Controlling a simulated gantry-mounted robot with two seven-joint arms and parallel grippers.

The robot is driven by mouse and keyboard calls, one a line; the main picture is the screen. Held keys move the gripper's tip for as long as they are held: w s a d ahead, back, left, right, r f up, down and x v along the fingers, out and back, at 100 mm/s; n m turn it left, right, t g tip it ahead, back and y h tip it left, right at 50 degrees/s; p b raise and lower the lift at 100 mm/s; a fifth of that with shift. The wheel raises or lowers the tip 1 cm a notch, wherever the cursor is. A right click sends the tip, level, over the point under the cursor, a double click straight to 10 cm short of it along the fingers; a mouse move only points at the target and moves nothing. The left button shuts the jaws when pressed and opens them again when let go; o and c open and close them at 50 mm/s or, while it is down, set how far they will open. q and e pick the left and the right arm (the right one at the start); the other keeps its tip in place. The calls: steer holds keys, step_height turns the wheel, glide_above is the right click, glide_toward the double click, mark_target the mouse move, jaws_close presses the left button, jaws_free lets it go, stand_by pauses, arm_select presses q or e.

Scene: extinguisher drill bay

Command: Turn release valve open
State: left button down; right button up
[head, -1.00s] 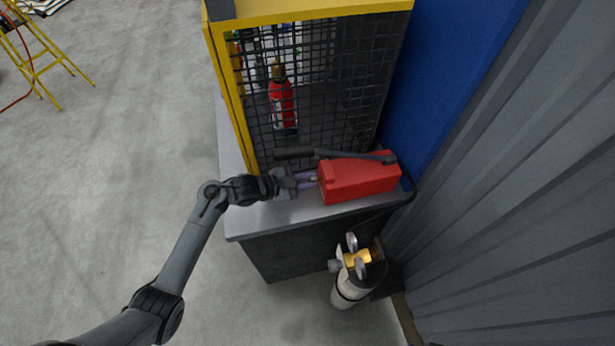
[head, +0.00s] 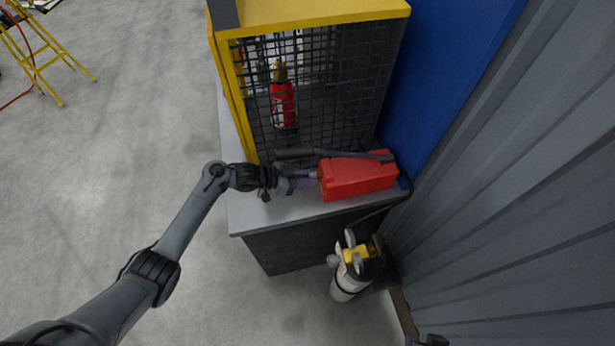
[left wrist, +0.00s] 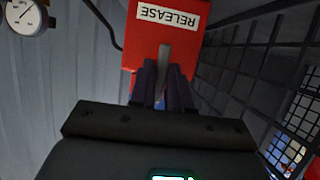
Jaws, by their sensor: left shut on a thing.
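The red pump box (head: 357,177) sits on the grey bench top at its right end. In the left wrist view the box (left wrist: 190,30) bears a white "RELEASE" label (left wrist: 168,15), which reads upside down. A small grey release valve lever (left wrist: 164,57) sticks out from its face below the label. My left gripper (head: 312,178) meets the left end of the box. In the left wrist view its two dark purple fingers (left wrist: 166,80) are shut on the lever, one on each side. The lever's lower part is hidden between them.
A black pump handle (head: 335,154) lies along the top of the box. A mesh cage (head: 340,90) with a red extinguisher (head: 283,103) stands right behind. A black hose runs to a white cylinder (head: 346,283) beside the bench. A gauge (left wrist: 25,16) shows upper left in the wrist view.

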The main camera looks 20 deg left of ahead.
arm_select(q)
steer(key=c, duration=1.2)
jaws_free()
steer(key=shift+o, duration=0.2)
steer(key=v, duration=1)
steer(key=shift+s+a, duration=0.2)
steer(key=shift+a, duration=0.15)
